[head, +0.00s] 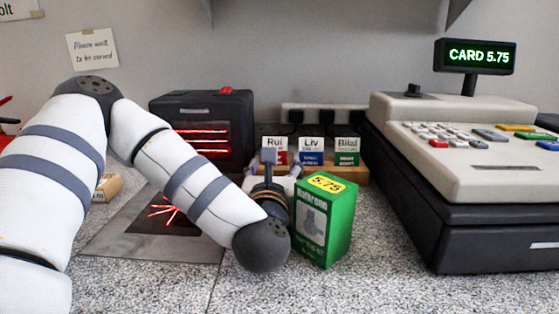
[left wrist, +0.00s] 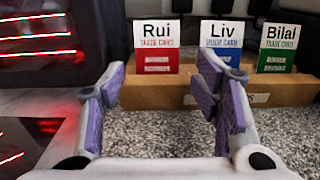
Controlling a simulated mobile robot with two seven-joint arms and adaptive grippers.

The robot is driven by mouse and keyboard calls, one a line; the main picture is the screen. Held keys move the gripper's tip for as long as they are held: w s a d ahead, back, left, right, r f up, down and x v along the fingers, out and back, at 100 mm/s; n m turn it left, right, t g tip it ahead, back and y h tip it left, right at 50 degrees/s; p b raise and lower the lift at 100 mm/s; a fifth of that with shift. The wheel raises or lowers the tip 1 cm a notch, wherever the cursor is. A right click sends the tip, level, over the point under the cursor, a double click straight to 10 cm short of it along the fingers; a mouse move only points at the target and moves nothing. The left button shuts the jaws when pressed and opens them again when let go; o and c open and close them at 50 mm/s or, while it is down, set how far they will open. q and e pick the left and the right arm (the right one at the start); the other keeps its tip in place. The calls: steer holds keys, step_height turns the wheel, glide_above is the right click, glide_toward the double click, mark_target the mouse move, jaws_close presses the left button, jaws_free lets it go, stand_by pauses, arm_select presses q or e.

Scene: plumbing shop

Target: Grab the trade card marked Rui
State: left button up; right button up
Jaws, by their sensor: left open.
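The trade card marked Rui (left wrist: 157,48) is white above and red below. It stands upright in a wooden holder (left wrist: 150,92), at the left of the row. In the head view the Rui card (head: 274,144) shows behind my left gripper, its lower part partly hidden. My left gripper (left wrist: 163,88) is open and empty, its two fingers pointing at the holder. The Rui card shows between and beyond the fingers, apart from them. The Liv card (left wrist: 222,38), blue below, stands behind the right finger. The Bilal card (left wrist: 278,45), green below, is farther right. My right gripper is not in view.
A green box (head: 325,220) tagged 5.75 stands close to the right of my left gripper. A cash register (head: 470,170) fills the right. A black scanner (head: 203,125) with red lines stands behind my left arm.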

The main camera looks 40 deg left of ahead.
mark_target(280, 143)
arm_select(q)
steer(key=shift+w+a+r, duration=0.3)
steer(key=shift+a+r, duration=0.15)
steer(key=shift+r, duration=0.15)
steer(key=x, duration=0.5)
steer(key=shift+a, duration=0.2)
steer(key=shift+w+a, duration=0.1)
steer(key=shift+w, duration=0.25)
steer(key=shift+f, duration=0.15)
steer(key=c, duration=0.5)
